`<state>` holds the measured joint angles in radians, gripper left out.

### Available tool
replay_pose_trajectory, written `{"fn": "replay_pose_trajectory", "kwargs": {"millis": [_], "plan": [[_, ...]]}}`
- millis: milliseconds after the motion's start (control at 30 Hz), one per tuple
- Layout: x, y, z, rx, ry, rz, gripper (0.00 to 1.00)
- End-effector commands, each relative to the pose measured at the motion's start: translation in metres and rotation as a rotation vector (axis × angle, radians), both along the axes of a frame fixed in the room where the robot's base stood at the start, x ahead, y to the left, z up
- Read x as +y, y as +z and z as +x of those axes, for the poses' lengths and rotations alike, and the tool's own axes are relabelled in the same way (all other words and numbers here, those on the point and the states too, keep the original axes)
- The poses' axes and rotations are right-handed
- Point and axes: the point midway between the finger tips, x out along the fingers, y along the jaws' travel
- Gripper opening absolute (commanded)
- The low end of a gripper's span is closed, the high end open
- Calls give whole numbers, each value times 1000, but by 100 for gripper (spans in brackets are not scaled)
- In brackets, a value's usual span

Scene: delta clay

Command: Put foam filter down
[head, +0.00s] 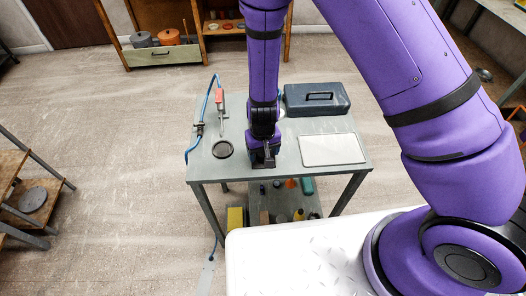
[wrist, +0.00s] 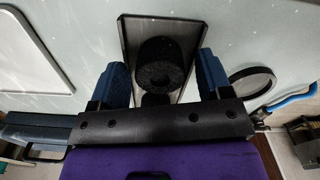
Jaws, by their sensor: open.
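The foam filter (wrist: 165,48) is a black, ring-like cylinder in the wrist view. It appears to rest on a narrow grey metal tray (wrist: 136,28) on the table. My gripper (wrist: 162,66) is open, with one blue finger on each side of the filter and visible gaps between. In the head view my gripper (head: 264,157) is low over the front middle of the grey table (head: 290,172), and it hides the filter there.
A dark blue toolbox (head: 316,98) stands behind. A red-handled tool (head: 219,97) with a blue hose is at the back left. Several items fill the lower shelf.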

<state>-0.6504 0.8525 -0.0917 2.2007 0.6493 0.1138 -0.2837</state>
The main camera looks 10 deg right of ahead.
Motion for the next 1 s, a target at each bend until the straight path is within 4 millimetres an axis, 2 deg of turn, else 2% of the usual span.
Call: {"fn": "replay_pose_trajectory", "kwargs": {"millis": [167, 600, 800, 1000], "plan": [[1, 22, 0, -4, 4, 1, 72], [1, 98, 0, -3, 2, 2, 72], [0, 115, 0, -2, 1, 1, 72], [0, 119, 0, 1, -1, 0, 72]]}}
